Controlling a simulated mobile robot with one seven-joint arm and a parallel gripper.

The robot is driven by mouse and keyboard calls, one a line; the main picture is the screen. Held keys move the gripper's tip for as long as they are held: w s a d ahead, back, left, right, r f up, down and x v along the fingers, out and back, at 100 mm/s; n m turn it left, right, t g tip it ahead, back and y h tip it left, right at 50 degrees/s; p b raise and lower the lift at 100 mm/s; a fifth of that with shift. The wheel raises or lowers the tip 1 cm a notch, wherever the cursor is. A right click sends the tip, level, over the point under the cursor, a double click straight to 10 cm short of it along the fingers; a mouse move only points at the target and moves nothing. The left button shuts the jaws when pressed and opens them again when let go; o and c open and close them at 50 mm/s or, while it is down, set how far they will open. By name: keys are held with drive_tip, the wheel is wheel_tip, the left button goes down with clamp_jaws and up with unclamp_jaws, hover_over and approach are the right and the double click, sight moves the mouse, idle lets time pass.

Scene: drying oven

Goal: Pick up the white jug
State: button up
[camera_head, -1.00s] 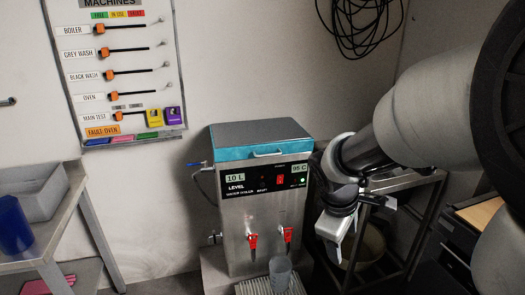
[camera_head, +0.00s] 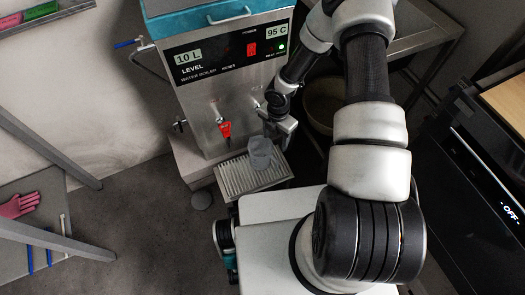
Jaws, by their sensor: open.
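A jug (camera_head: 260,155), pale grey in this light rather than clearly white, stands upright on the ribbed drip tray (camera_head: 240,180) in front of the water boiler. It is below the boiler's right-hand tap area. My gripper (camera_head: 272,134) is open, just above and behind the jug in the picture, close to the boiler's front. The fingertips are small and dark, and I cannot tell whether they touch the jug. The right tap is hidden behind my gripper.
The steel water boiler (camera_head: 205,95) has a red-handled tap (camera_head: 225,129) left of my gripper. A bucket (camera_head: 320,105) is under a metal table (camera_head: 410,30) at right. A black oven (camera_head: 480,175) is far right. A pink glove (camera_head: 18,205) lies on a shelf at left.

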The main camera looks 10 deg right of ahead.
sight(274, 159)
wheel_tip(274, 159, down, 16)
drive_tip(key=b, duration=0.4)
drive_tip(key=shift+s+r, duration=0.1)
drive_tip(key=shift+r, duration=0.05)
clamp_jaws()
